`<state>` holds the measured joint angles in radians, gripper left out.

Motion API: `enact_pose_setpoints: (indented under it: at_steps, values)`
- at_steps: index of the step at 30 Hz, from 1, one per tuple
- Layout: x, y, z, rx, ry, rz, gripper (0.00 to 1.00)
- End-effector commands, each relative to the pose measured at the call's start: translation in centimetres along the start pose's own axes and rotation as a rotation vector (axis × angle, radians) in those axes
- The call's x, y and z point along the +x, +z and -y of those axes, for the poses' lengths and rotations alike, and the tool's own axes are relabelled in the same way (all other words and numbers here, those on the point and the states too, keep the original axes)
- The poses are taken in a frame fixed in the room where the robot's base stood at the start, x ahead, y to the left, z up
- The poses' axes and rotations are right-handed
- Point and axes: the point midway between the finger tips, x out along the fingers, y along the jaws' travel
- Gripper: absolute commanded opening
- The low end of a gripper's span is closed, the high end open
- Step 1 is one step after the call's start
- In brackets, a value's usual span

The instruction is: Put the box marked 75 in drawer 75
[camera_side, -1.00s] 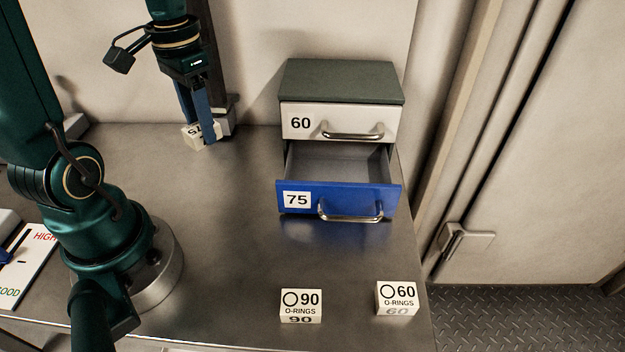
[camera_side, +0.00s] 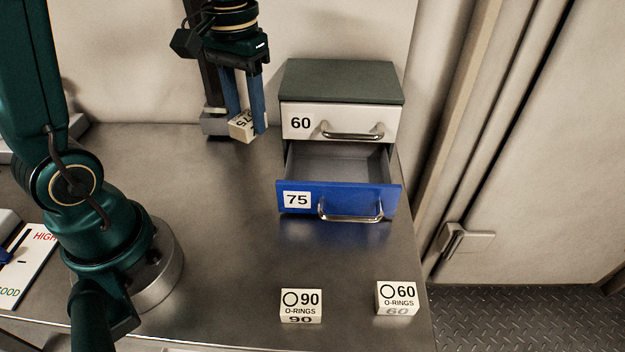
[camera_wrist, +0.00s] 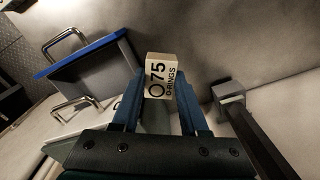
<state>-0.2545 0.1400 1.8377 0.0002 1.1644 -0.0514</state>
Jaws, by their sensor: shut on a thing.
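The white box marked 75 (camera_side: 243,127) is held between the blue fingers of my gripper (camera_side: 250,118), above the table and left of the drawer cabinet. It is tilted in the side view. In the wrist view the box (camera_wrist: 161,72) shows its "75 O-RINGS" face between the fingertips (camera_wrist: 160,88). Drawer 75 (camera_side: 296,200), with a blue front and a metal handle, is the lower drawer and stands pulled open; its visible inside is empty. The open drawer also shows at upper left in the wrist view (camera_wrist: 90,62).
Drawer 60 (camera_side: 300,122) above it is shut, under the cabinet's dark green top (camera_side: 340,80). Boxes marked 90 (camera_side: 301,305) and 60 (camera_side: 397,298) stand near the table's front. A grey block with a post (camera_side: 213,122) stands behind my gripper. The mid-table is clear.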

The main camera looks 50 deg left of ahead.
Motion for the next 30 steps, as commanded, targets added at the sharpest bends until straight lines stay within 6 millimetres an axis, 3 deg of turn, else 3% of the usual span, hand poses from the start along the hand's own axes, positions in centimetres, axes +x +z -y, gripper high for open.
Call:
enact_pose_setpoints:
  at_steps: [3, 9, 17, 22, 30]
  values:
    - [2.2, 1.4, 2.1, -0.16, 0.0, 0.005, 0.0]
    - [4.8, 4.0, 4.6, -0.367, 0.0, 0.001, 0.0]
    - [5.7, 5.8, 6.0, -0.474, 0.0, -0.003, 0.0]
    - [5.6, 5.0, 4.7, -0.473, 0.0, -0.002, 0.0]
    - [5.7, 2.6, 0.0, -0.47, 0.0, -0.001, 0.0]
